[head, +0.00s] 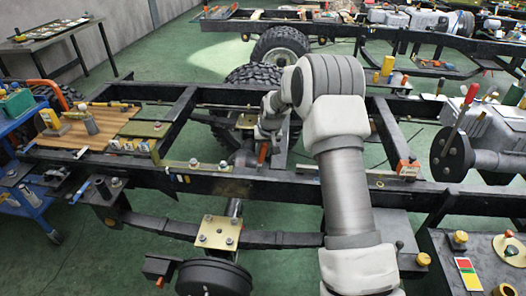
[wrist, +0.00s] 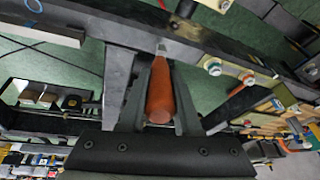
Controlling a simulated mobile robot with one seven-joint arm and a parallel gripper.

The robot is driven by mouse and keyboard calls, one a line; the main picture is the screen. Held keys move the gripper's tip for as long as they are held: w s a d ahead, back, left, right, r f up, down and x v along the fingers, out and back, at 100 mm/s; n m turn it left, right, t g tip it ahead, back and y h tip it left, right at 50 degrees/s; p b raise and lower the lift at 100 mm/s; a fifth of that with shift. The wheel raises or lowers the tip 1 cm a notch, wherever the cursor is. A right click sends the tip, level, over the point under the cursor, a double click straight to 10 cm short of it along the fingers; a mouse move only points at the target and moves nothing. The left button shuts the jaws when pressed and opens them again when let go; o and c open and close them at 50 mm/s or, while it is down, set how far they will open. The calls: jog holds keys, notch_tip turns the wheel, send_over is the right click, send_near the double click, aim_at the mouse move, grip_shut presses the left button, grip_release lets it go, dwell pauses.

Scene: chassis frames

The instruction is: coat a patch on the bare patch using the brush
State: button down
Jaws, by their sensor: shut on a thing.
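My gripper (head: 262,138) hangs over the open middle of the chassis frame, between its side rails. In the wrist view its fingers (wrist: 160,100) are shut on the orange-brown handle of the brush (wrist: 160,92). The handle also shows below the gripper in the head view (head: 263,153). A light metal collar shows at its far end; the bristles are not clear. A dull brownish area on the near black rail (head: 233,187) may be the bare patch; I cannot tell for sure. The brush appears apart from it in the head view.
Plates with bolts (head: 194,165) stand on the near rail, left of the brownish area. A wooden deck (head: 105,125) with tools lies at left. An orange-and-grey tool (head: 407,168) sits on the rail at right. Green floor shows between the rails.

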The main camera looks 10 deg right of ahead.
jog(key=shift+f+b, duration=0.5)
jog(key=shift+f, duration=0.2)
jog(key=s+d+b, duration=0.1)
jog(key=s+d, duration=0.2)
jog(key=d, duration=0.6)
jog(key=shift+b, duration=0.35)
dwell(0.5)
jog(key=shift+w+a, duration=0.5)
jog(key=shift+a, duration=1)
jog(key=shift+w+a, duration=0.55)
jog(key=shift+a, duration=0.95)
jog(key=shift+w+a, duration=0.5)
jog(key=shift+a, duration=1)
jog(key=shift+r, duration=0.1)
